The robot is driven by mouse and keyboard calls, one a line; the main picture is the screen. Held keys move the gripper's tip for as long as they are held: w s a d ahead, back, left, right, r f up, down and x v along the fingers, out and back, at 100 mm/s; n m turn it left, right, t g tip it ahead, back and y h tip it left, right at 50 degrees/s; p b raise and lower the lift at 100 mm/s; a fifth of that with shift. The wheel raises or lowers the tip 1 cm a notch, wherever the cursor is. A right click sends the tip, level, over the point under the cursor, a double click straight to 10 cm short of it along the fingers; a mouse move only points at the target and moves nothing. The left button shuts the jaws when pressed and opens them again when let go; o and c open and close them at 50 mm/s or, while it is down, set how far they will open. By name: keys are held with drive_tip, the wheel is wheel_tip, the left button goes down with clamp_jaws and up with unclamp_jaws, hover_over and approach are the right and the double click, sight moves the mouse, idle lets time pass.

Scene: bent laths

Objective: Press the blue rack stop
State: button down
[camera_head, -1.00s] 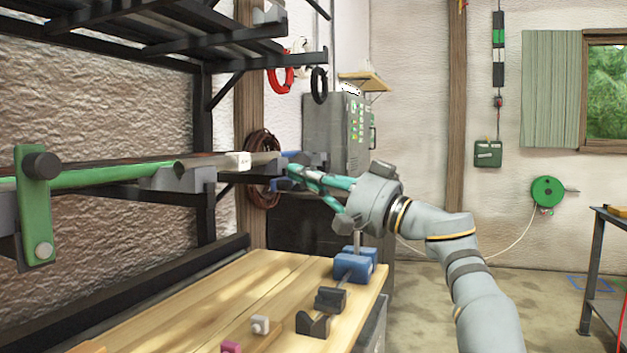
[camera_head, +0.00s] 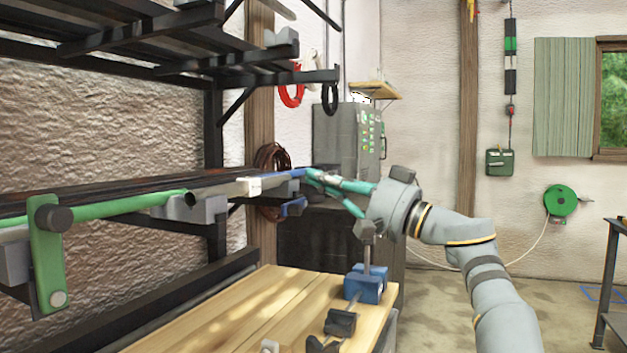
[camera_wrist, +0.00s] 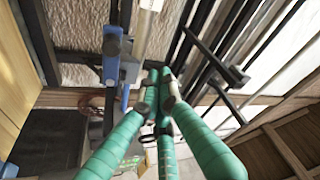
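Blue parts sit at the right end of the rack. In the head view, a blue piece (camera_head: 288,174) is in line with the rack's grey bar, and a blue bracket (camera_head: 294,207) sits just below it. The wrist view shows a blue part with a dark round knob (camera_wrist: 112,48) and a blue strip (camera_wrist: 125,98). I cannot tell which of these is the rack stop. My gripper (camera_head: 311,176) has teal fingers drawn together at the tips and holds nothing visible. In the wrist view the tips (camera_wrist: 156,82) appear just right of the blue strip. Contact is unclear.
A green plate with a dark knob (camera_head: 46,250) is on the rack's near left end. Below stands a wooden bench (camera_head: 235,312) with a blue clamp (camera_head: 365,286). A grey control cabinet (camera_head: 345,135) is behind my gripper. Dark shelf arms overhang the rack.

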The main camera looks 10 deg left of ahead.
drive_tip(key=b+v, duration=0.3)
drive_tip(key=v, duration=0.6)
drive_tip(key=shift+w+f, duration=0.15)
drive_tip(key=shift+f, duration=0.1)
